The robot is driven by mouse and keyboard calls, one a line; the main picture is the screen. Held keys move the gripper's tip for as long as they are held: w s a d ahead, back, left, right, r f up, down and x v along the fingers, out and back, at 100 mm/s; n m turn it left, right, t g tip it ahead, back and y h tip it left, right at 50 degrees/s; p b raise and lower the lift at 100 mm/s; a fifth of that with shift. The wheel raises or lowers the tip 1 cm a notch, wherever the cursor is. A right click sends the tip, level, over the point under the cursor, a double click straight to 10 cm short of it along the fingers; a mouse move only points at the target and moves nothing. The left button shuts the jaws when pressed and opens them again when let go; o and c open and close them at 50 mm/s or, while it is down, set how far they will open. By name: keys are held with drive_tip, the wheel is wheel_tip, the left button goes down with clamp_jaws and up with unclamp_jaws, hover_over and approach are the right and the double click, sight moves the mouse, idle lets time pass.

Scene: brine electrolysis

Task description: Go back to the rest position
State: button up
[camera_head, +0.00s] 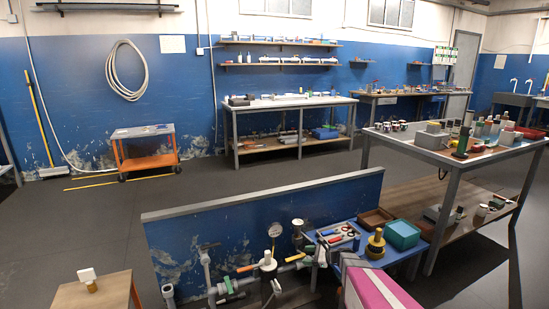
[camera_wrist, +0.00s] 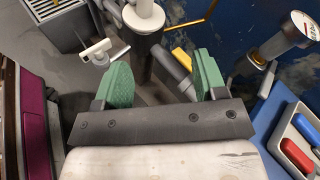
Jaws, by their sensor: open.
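My gripper (camera_wrist: 163,78) shows in the wrist view with its two green-padded fingers spread wide. The space between the pads holds nothing gripped. Beyond the fingers are a round white top (camera_wrist: 143,14) on a dark upright pipe and a yellow handle (camera_wrist: 182,58); I cannot tell the exact distance to them. I cannot clearly make out my gripper in the head view.
The pipework with a pressure gauge (camera_head: 274,230) stands before a low blue wall (camera_head: 215,232). A blue side table (camera_head: 408,256) bears a teal box (camera_head: 402,235) and a tool tray (camera_head: 338,238). A small wooden table (camera_head: 72,298) is at lower left. Open floor (camera_head: 60,235) lies left.

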drive_tip(key=s+d+r+n+g+h, duration=0.1)
drive_tip(key=s+r+n+g+h, duration=0.1)
drive_tip(key=s+r+n+h, duration=0.2)
drive_tip(key=s+d+r+n+g+h, duration=0.1)
drive_tip(key=s+r+n+h, duration=0.3)
drive_tip(key=s+n, duration=0.4)
drive_tip(key=s+d+r+n+g+h, duration=0.1)
drive_tip(key=s+r+n+h, duration=0.4)
drive_tip(key=s, duration=0.5)
drive_tip(key=shift+n+g+h, duration=0.4)
drive_tip(key=shift+n+g, duration=0.4)
drive_tip(key=shift+s, duration=0.15)
